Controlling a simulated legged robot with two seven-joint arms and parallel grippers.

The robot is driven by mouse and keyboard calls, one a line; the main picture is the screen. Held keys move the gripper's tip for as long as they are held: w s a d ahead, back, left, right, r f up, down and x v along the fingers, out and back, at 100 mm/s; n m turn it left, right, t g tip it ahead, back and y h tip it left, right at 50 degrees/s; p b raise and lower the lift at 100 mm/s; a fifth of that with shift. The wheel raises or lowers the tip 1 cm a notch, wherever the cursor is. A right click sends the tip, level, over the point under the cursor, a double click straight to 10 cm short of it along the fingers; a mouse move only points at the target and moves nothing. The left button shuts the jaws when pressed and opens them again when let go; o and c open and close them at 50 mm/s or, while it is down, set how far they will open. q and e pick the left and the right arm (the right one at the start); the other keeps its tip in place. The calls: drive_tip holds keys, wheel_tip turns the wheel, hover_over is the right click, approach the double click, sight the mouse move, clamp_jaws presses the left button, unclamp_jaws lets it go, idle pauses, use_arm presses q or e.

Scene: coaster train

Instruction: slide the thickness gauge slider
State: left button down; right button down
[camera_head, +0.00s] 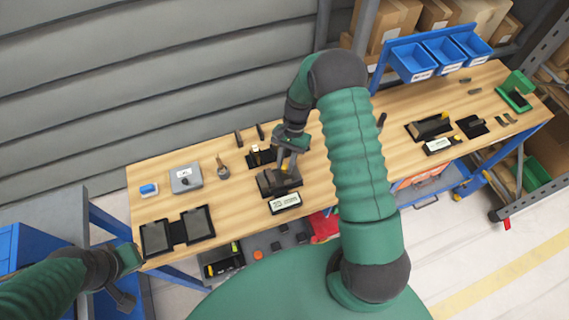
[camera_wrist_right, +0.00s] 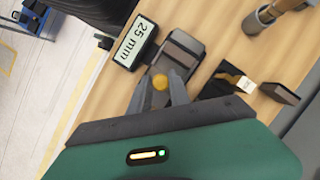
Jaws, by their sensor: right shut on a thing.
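The thickness gauge (camera_head: 268,183) is a dark block on the wooden bench, with a white display (camera_head: 285,203) at its front. In the right wrist view the display (camera_wrist_right: 135,43) reads 25 mm, and the dark gauge body (camera_wrist_right: 182,52) lies beside it. A round orange-yellow slider knob (camera_wrist_right: 160,82) sits between the fingertips of my right gripper (camera_wrist_right: 162,88). In the head view my right gripper (camera_head: 285,166) points down onto the gauge and is shut on the knob. My left gripper (camera_head: 127,278) is at the bench's front left corner, away from the gauge; its jaw opening is unclear.
A brush-like tool in a cup (camera_head: 222,170), a grey box (camera_head: 186,178) and two dark panels (camera_head: 156,237) lie left of the gauge. A second black device (camera_head: 428,128) is on the right. Blue bins (camera_head: 413,63) stand at the back. Bare wood surrounds the gauge's left side.

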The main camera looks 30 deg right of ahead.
drive_tip(key=c, duration=1.3)
unclamp_jaws()
drive_tip(key=shift+w, duration=0.2)
drive_tip(key=shift+c, duration=0.2)
drive_tip(key=shift+o, duration=0.5)
drive_tip(key=shift+w+d+f, duration=0.15)
drive_tip(key=shift+d+f, duration=0.05)
drive_tip(key=shift+d+r, duration=0.1)
drive_tip(key=shift+r, duration=0.2)
use_arm(q)
drive_tip(key=b+x, duration=0.3)
drive_tip(key=shift+s+d+f, duration=0.15)
drive_tip(key=shift+f, duration=0.2)
use_arm(e)
drive_tip(key=v, duration=1.6)
drive_tip(key=shift+d, duration=0.15)
drive_tip(key=shift+w, duration=0.1)
